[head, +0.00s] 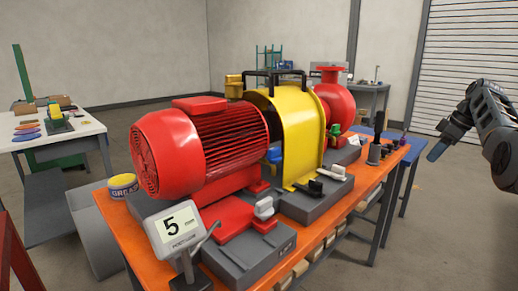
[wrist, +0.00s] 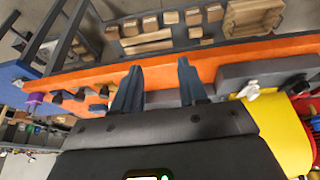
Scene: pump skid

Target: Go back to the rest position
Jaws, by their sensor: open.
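My gripper (head: 437,151) is at the right in the head view, raised in the air beyond the right end of the orange bench (head: 318,241). In the wrist view my gripper's two fingers (wrist: 158,84) stand apart with nothing between them. The orange bench edge (wrist: 225,57) lies behind the fingers in that view. My arm's dark end link shows at the right edge of the head view.
The bench carries a red motor (head: 205,150), a yellow guard (head: 292,135) and a red pump (head: 335,97). A blue table (head: 408,153) adjoins the right end. Open floor lies at the right.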

